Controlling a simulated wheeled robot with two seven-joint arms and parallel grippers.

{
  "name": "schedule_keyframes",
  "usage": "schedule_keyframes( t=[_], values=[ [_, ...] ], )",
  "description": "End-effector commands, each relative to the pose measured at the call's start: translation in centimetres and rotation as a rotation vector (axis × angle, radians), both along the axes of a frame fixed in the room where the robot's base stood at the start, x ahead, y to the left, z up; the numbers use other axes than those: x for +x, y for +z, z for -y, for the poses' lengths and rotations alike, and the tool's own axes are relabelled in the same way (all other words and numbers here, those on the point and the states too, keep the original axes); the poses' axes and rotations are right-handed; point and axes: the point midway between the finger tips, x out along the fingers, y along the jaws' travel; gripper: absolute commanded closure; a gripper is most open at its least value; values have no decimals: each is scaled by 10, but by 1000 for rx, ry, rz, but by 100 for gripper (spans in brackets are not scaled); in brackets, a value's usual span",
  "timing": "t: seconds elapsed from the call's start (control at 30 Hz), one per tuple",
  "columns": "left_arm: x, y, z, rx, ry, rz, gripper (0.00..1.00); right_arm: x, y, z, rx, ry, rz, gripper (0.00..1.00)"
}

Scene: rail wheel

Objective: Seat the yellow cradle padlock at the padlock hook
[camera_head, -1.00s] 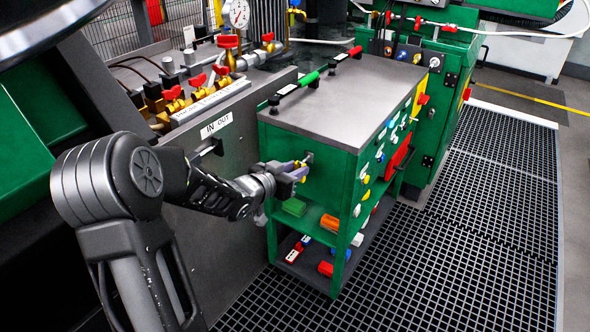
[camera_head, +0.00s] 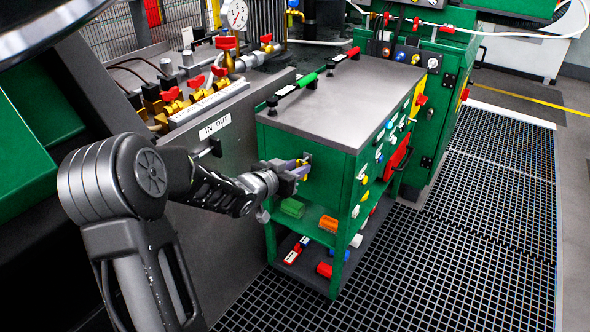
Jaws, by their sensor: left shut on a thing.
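My left gripper (camera_head: 302,168) is at the green end wall of the tool cabinet (camera_head: 325,176), just below its top. It is shut on a small yellow thing (camera_head: 299,162), which looks like the yellow cradle padlock. Only a bit of yellow shows between the purplish fingers. The padlock hook is hidden or too small to make out behind the fingertips. I cannot tell whether the padlock touches the hook. My right gripper is not in view.
Valves with red handles (camera_head: 196,82) stand on the left bench. The grated floor (camera_head: 470,210) is clear.

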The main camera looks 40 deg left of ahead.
Motion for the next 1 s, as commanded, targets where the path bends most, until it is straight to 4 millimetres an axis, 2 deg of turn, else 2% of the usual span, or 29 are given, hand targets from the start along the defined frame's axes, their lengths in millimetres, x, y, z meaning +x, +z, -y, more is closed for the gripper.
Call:
schedule_keyframes(
  t=[0.83,0.87,1.0],
  values=[
    [18,0,0,0,0,1,100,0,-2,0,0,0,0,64],
    [18,0,0,0,0,1,72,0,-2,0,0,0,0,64],
    [18,0,0,0,0,0,61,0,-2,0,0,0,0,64]
  ],
)
